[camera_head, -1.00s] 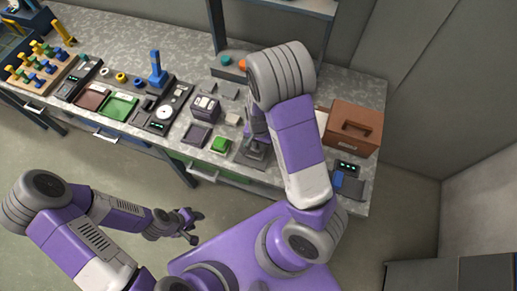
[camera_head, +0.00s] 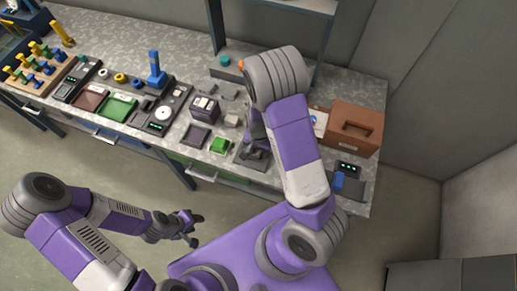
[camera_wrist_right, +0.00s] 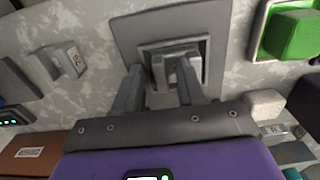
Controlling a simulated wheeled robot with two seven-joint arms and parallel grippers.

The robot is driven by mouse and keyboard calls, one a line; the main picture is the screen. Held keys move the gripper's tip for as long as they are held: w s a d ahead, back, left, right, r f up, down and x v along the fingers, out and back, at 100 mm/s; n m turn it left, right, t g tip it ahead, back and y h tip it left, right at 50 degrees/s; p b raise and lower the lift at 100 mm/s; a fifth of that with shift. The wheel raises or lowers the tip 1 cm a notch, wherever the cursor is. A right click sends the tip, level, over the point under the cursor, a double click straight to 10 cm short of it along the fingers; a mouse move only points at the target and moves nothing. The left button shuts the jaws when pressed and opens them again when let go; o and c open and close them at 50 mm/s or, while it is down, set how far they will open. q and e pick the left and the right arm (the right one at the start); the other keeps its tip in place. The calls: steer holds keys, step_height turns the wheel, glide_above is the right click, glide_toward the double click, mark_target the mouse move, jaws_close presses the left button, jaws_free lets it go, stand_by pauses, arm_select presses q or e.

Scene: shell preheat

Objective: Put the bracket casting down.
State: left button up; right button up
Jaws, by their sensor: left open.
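The bracket casting (camera_wrist_right: 174,70) is a grey metal piece at the dark grey square pad (camera_wrist_right: 128,28) in the right wrist view. My right gripper (camera_wrist_right: 160,68) points down at it, one finger on each side. The right finger overlaps the casting in the picture, so I cannot tell whether the fingers press on it. I also cannot tell whether the casting rests fully on the pad. In the head view my right arm partly hides this spot, but the pad's edge (camera_head: 240,160) shows. My left gripper (camera_head: 190,228) is open and empty, off the front of the bench.
A green block (camera_head: 218,145) on its tray lies left of the pad. A dark box with pale cards (camera_head: 205,108) stands behind it. A brown box (camera_head: 354,128) and a small display unit (camera_head: 348,169) stand to the right. A blue upright tool (camera_head: 156,70) is further left.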

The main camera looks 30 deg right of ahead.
mark_target(259, 152)
step_height(259, 152, up, 12)
steer(key=p, duration=0.3)
steer(key=shift+r+p, duration=0.2)
steer(key=shift+p, duration=0.2)
steer(key=shift+f, duration=0.1)
